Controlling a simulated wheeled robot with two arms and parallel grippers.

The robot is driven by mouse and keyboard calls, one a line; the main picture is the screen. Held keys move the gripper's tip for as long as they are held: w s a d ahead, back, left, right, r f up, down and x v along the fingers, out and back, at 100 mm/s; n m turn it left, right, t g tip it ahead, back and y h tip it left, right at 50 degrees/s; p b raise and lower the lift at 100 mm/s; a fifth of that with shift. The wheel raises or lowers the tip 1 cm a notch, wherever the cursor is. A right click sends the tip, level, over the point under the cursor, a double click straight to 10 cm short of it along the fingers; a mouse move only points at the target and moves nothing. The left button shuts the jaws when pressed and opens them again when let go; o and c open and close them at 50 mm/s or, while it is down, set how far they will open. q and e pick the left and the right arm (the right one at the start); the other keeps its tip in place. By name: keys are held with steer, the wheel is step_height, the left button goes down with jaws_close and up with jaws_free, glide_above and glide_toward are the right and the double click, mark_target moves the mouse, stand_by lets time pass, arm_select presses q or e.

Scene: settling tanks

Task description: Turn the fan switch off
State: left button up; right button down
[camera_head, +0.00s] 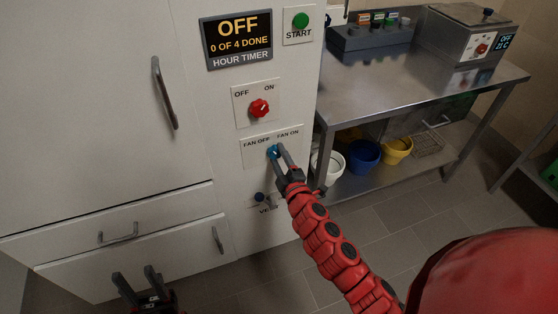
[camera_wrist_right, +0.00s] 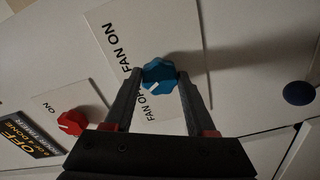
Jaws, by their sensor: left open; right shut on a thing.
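The fan switch is a blue knob (camera_head: 272,152) on a white plate (camera_head: 262,138) marked FAN OFF at left and FAN ON at right, on the cabinet front. My right gripper (camera_head: 279,149) has its two fingers on either side of the knob, shut on it. The right wrist view shows the knob (camera_wrist_right: 159,74) between the fingertips. Its white pointer mark faces the FAN OFF lettering there; in the head view the fingers partly hide the knob. My left gripper (camera_head: 138,280) is open and empty, low in front of the cabinet's drawers.
Above the fan plate are a red OFF/ON knob (camera_head: 259,108), a timer display (camera_head: 238,39) reading OFF, and a green START button (camera_head: 300,20). A small dark blue knob (camera_head: 260,198) sits below. A steel table (camera_head: 400,75) stands at right, with buckets beneath.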

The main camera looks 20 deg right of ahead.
steer(key=shift+n, duration=0.6)
steer(key=shift+c, duration=1.1)
jaws_free()
steer(key=s, duration=1.7)
steer(key=shift+s+d, duration=0.2)
steer(key=shift+d, duration=0.05)
steer(key=shift+p, duration=0.3)
